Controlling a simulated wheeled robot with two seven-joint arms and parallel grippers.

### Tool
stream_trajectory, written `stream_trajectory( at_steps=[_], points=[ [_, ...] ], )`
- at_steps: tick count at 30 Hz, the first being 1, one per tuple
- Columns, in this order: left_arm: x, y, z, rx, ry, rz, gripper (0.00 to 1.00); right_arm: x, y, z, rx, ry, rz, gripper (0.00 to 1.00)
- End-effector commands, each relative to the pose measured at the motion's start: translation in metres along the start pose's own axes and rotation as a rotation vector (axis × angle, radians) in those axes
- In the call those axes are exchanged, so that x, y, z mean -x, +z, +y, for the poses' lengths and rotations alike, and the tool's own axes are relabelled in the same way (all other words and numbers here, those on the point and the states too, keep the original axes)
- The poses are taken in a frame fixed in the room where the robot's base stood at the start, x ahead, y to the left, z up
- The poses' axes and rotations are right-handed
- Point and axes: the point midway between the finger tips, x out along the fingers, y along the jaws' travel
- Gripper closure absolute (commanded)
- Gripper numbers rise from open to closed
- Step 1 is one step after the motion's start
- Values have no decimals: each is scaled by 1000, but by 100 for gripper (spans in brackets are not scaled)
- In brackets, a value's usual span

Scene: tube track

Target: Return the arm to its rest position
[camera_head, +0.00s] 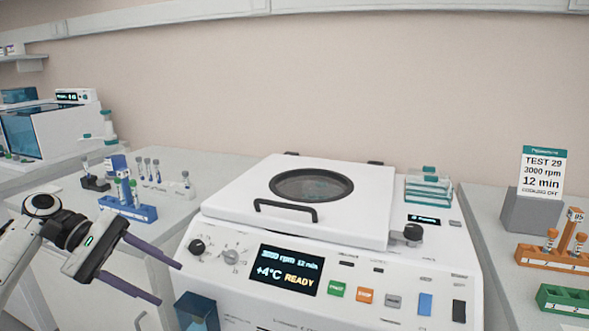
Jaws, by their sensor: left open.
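My left gripper (156,275) comes in from the left in the head view. Its two dark purple fingers are spread apart and empty. They point right, in front of the bench and close to the left front edge of a white centrifuge (222,290). I cannot tell whether a finger touches it. The centrifuge lid (235,193) is down, with a round dark window and a black handle. Its display (285,270) reads 3000 rpm, 12 min, +4°C, READY. My right gripper is not in view.
A blue tube rack (128,209) and several small tubes stand on the left bench. On the right are a sign card (543,172), an orange rack (550,259) and a green rack (565,299).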

Motion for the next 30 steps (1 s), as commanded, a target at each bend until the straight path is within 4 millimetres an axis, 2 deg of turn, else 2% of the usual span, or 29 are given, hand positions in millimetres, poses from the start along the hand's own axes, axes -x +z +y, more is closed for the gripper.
stream_trajectory(
  at_steps=[1,4,10,14,17,21,23,27,30],
  points=[
    [-14,-9,-9,-2,-14,13,54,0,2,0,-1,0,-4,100],
    [-33,-24,-22,-14,-33,51,54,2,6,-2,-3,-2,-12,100],
    [-75,-54,-55,-52,-76,128,54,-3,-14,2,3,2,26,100],
    [-108,-75,-85,-94,-114,190,54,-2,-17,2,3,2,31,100],
    [-142,-93,-118,-150,-154,250,54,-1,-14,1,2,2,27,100],
    [-202,-116,-183,-294,-226,367,54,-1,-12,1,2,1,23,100],
    [-226,-120,-212,-374,-256,422,54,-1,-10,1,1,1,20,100],
    [-268,-115,-271,-577,-317,544,54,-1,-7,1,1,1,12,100],
    [-287,-100,-304,-728,-354,633,54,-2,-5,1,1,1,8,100]
  ],
)
